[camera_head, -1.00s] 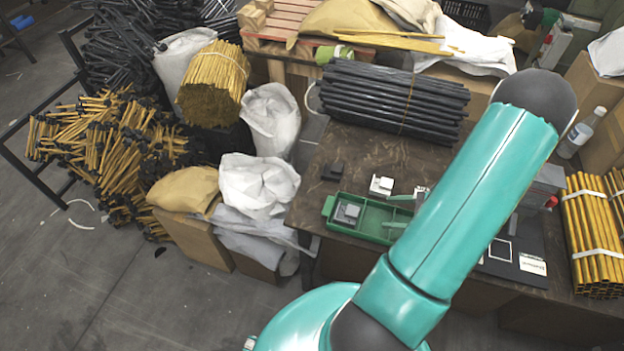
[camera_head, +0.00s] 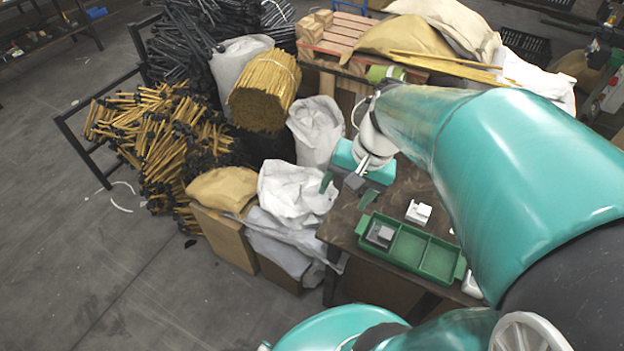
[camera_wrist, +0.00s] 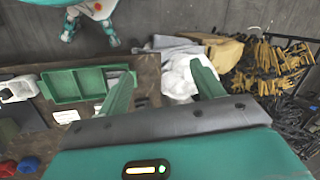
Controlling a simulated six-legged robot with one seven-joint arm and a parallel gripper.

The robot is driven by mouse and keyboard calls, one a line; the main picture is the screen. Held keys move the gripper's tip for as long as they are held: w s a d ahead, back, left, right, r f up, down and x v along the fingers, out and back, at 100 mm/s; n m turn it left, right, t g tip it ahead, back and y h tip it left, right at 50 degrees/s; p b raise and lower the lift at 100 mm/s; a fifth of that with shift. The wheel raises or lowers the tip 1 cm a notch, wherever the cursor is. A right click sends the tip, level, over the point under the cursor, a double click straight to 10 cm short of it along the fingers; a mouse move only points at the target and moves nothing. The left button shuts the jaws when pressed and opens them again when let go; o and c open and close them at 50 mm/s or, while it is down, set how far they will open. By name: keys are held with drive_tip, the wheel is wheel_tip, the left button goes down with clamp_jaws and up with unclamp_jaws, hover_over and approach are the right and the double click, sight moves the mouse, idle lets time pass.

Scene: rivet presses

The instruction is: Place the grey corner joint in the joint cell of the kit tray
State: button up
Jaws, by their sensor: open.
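The green kit tray (camera_head: 411,266) lies on the dark table, with several cells in a row; it also shows in the wrist view (camera_wrist: 76,99). A grey block (camera_head: 381,235), perhaps the corner joint, sits in its left cell; the other visible cells look empty. A pale grey-white stepped piece (camera_head: 418,212) lies on the table behind the tray. I cannot tell for sure which piece is the corner joint. My gripper (camera_head: 346,194) is above the table's left end, left of and behind the tray. Its green fingers are apart with nothing held between them (camera_wrist: 162,70).
White sacks (camera_head: 296,192) and cardboard boxes (camera_head: 225,238) stand just left of the table. Bundled yellow rods (camera_head: 264,92) and a pile of yellow rods (camera_head: 165,140) are farther left. Red knobs (camera_wrist: 28,164) show in the wrist view. The floor at left is open.

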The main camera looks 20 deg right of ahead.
drive_tip(key=s+a+r+n+t+h, duration=0.3)
drive_tip(key=a+r+n+t, duration=0.1)
drive_tip(key=a+r+n, duration=0.3)
drive_tip(key=shift+a+r+n, duration=0.3)
drive_tip(key=shift+a+r, duration=0.2)
drive_tip(key=shift+r, duration=0.35)
